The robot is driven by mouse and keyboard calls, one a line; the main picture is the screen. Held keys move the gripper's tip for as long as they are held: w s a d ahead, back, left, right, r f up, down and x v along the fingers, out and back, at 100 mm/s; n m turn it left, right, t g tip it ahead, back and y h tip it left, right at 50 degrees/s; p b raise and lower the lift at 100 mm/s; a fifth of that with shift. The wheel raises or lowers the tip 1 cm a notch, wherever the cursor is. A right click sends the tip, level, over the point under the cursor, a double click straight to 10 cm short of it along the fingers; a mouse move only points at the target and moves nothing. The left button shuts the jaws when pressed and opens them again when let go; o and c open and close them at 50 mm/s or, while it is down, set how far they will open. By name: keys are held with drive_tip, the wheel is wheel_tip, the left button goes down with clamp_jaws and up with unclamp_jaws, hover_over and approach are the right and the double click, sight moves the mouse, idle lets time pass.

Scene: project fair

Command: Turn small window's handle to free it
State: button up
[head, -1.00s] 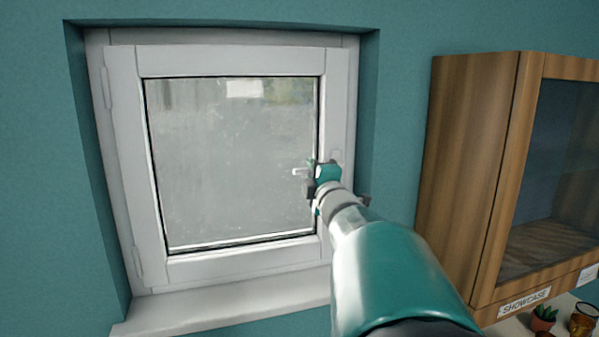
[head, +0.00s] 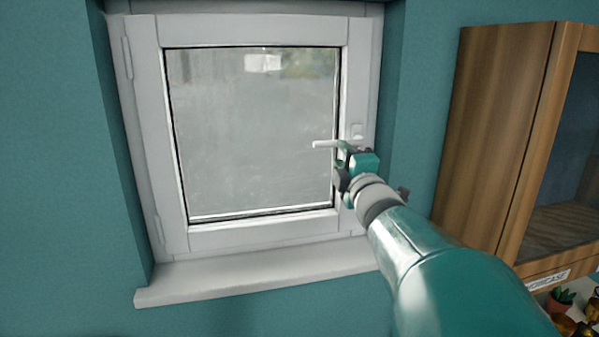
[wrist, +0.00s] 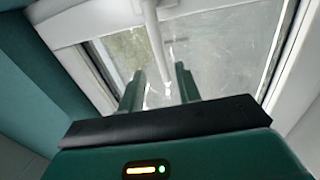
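The small window (head: 213,240) has a white frame and a grey, hazy pane, and its sash looks shut in the wall recess. Its pale lever handle (head: 323,144) is on the right side of the sash and points left, roughly level. My gripper (head: 345,165) is at the handle, just below it in the head view, and hides part of it. In the wrist view the handle (wrist: 153,40) runs down from the top between the two green fingers of my gripper (wrist: 159,85). The fingers are apart, with a visible gap on each side of the handle.
A white sill (head: 260,271) juts out below the window. A wooden showcase cabinet (head: 492,130) with a glass front hangs to the right. A small potted plant (head: 562,298) stands below it. The teal wall left of the window is clear.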

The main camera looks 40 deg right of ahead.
drive_tip(key=v, duration=0.6)
drive_tip(key=shift+s+a, duration=0.2)
drive_tip(key=shift+s, duration=0.1)
